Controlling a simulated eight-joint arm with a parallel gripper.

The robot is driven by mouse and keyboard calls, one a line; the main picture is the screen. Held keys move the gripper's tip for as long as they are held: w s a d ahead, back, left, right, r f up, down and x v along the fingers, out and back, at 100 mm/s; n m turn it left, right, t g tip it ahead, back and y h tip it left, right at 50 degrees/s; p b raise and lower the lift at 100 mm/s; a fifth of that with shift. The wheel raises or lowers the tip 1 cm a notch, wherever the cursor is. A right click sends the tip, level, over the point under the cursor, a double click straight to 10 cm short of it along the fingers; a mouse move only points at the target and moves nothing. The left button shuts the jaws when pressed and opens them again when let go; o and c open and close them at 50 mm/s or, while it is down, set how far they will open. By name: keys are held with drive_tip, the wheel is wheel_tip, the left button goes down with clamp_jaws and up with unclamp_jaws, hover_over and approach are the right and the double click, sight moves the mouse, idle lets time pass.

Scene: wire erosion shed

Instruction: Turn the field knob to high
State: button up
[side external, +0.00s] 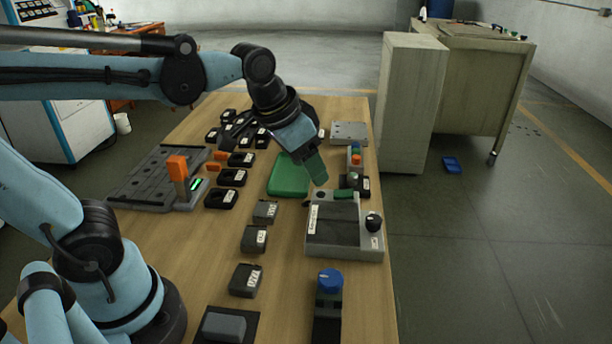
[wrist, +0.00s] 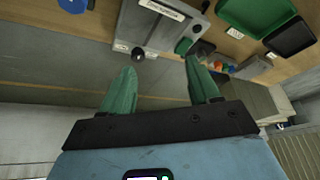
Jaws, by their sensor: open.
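A grey box (side external: 328,240) with a white label stands near the right edge of the table. A black knob (side external: 374,221) sits on its right side; I take this for the field knob. Its setting is too small to read. In the wrist view the knob (wrist: 138,53) shows just beyond the left fingertip, at the edge of the box (wrist: 150,30). My gripper (side external: 317,172) has green fingers and points down behind the box, apart from the knob. In the wrist view the fingers (wrist: 161,66) are spread with nothing between them.
A blue knob (side external: 330,280) on a dark base stands in front of the box. A green tray (side external: 289,176) lies behind it. A small unit with a knob (side external: 354,181) stands behind right. Several labelled dark blocks (side external: 255,239) stand left.

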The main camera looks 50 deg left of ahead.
drive_tip(key=w+d+r+m+g, duration=0.1)
drive_tip(key=w+d+m+g, duration=0.2)
drive_tip(key=w, duration=0.4)
drive_tip(key=m+g, duration=0.1)
drive_tip(key=g, duration=0.1)
approach(374, 219)
wheel_tip(374, 219, down, 9)
drive_tip(key=shift+d+r, duration=0.15)
drive_tip(key=c, duration=1)
drive_tip(key=shift+c, duration=0.2)
